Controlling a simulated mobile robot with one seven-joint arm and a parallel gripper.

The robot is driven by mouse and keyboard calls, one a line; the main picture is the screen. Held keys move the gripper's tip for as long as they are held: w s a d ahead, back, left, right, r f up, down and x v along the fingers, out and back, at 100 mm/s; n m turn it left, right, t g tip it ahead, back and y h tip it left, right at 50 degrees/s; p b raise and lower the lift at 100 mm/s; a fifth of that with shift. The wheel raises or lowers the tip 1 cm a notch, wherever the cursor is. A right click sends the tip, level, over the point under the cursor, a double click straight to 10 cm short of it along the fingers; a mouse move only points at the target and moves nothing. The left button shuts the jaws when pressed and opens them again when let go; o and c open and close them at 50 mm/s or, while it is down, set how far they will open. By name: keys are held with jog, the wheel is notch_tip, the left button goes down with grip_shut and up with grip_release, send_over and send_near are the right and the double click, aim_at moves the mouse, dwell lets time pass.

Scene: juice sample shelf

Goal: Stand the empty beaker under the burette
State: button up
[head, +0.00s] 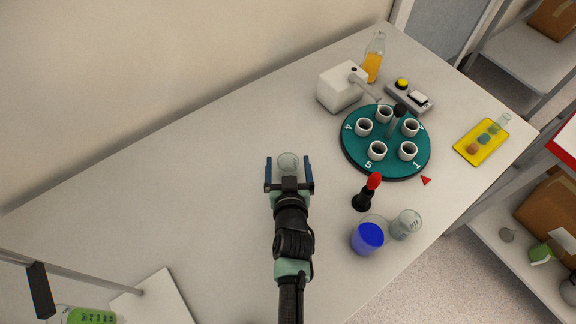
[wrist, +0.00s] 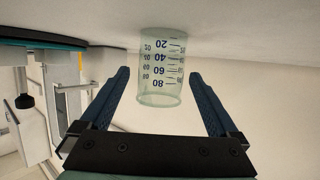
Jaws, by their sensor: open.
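A clear, empty beaker (head: 288,160) stands on the bench at the fingertips of my gripper (head: 289,172). In the wrist view the beaker (wrist: 160,96), with its printed scale, appears upside down between the two blue fingers, with gaps at both sides. My gripper is open around it and holds nothing. At the lower left of the head view, a white stand base (head: 155,301) carries a grey rod with a black clamp (head: 38,288). A clear vessel with green liquid and markings (head: 90,316), perhaps the burette, is cut off by the bottom edge.
A green carousel (head: 348,158) with several white cups stands right of my gripper. The bench between my gripper and the white base is clear.

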jog(key=shift+c, duration=0.2)
grip_shut()
dwell(0.3)
